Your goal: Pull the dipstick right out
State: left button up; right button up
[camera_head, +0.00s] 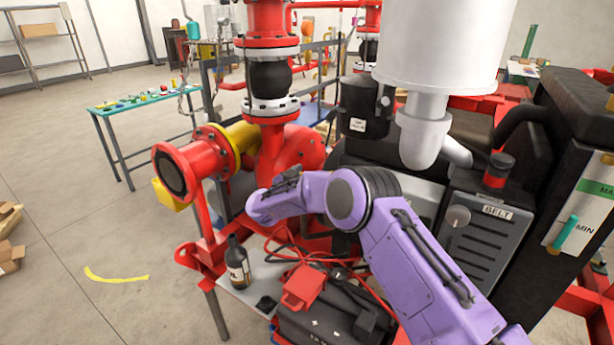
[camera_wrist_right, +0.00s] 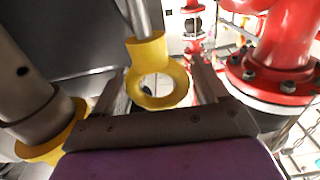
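The dipstick's yellow ring handle (camera_wrist_right: 159,103) is in the middle of the right wrist view, with a pale grey stem or tube (camera_wrist_right: 145,18) running up from its collar. My right gripper (camera_wrist_right: 158,80) is open, with one dark finger on each side of the ring. I see a gap at the left finger; whether the right finger touches is unclear. In the head view my right gripper (camera_head: 286,180) is beside the red pump casing (camera_head: 290,150), and I cannot make out the dipstick there. My left gripper is not in view.
A dark cylinder with a yellow collar (camera_wrist_right: 50,143) is close at the left in the wrist view. A red flange (camera_wrist_right: 272,82) stands at the right. In the head view, a dark bottle (camera_head: 237,262) and red cables are below my arm, and a belt housing (camera_head: 478,250) is right.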

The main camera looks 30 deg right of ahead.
jog(key=b+v, duration=0.3)
jog(key=v, duration=0.7)
jog(key=shift+a, duration=0.3)
